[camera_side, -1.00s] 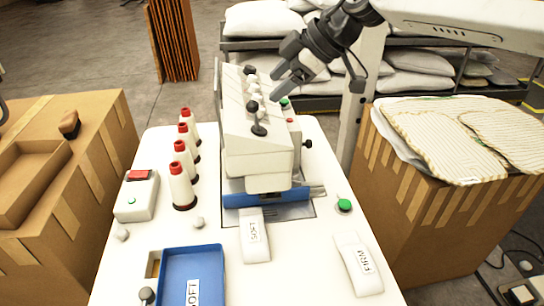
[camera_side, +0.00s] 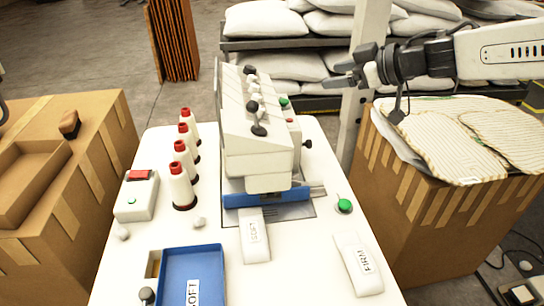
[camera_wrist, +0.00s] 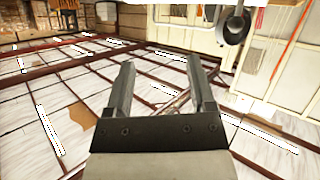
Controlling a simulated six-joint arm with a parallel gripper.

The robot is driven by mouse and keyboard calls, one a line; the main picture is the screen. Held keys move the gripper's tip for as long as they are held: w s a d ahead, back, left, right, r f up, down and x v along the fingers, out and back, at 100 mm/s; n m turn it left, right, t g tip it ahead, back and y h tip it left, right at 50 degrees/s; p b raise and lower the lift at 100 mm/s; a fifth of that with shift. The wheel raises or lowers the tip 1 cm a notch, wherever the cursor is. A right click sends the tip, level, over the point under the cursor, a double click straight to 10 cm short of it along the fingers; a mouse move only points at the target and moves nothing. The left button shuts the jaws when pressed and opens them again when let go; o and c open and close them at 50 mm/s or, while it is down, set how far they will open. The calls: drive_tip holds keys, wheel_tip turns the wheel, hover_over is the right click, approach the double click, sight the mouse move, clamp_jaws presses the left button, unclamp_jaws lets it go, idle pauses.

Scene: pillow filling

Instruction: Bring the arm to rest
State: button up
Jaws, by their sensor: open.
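My gripper (camera_side: 345,73) is up in the air at the upper right of the side view, pointing left, with the post and pillow rack behind it. It is empty. In the wrist view my gripper (camera_wrist: 163,82) shows its two fingers standing apart with nothing between them. My arm comes in from the right edge, above the striped pillow covers. The wrist view looks out into the room, and none of the work on the table can be made out in it.
A white sewing machine (camera_side: 262,130) stands on the white table (camera_side: 310,262), with thread cones (camera_side: 180,185) to its left and a blue tray (camera_side: 192,262) in front. Striped covers (camera_side: 455,140) lie on a carton (camera_side: 425,215) at right. A pillow rack (camera_side: 290,45) stands behind.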

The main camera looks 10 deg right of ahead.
drive_tip(key=s+d+f+m+h, duration=0.4)
drive_tip(key=d+f, duration=0.2)
drive_tip(key=d, duration=0.4)
drive_tip(key=s+d+f+m+h, duration=0.4)
drive_tip(key=s+d+f, duration=0.15)
drive_tip(key=d, duration=0.55)
drive_tip(key=s+d+f+m+g, duration=0.2)
drive_tip(key=s+f, duration=0.3)
drive_tip(key=s, duration=0.4)
drive_tip(key=s+d+f+m+g+h, duration=0.1)
drive_tip(key=s+d+f+g, duration=0.3)
drive_tip(key=s, duration=0.5)
drive_tip(key=shift+s+d+f+m+h, duration=0.2)
drive_tip(key=shift+f+m+h, duration=0.15)
drive_tip(key=shift+f, duration=0.35)
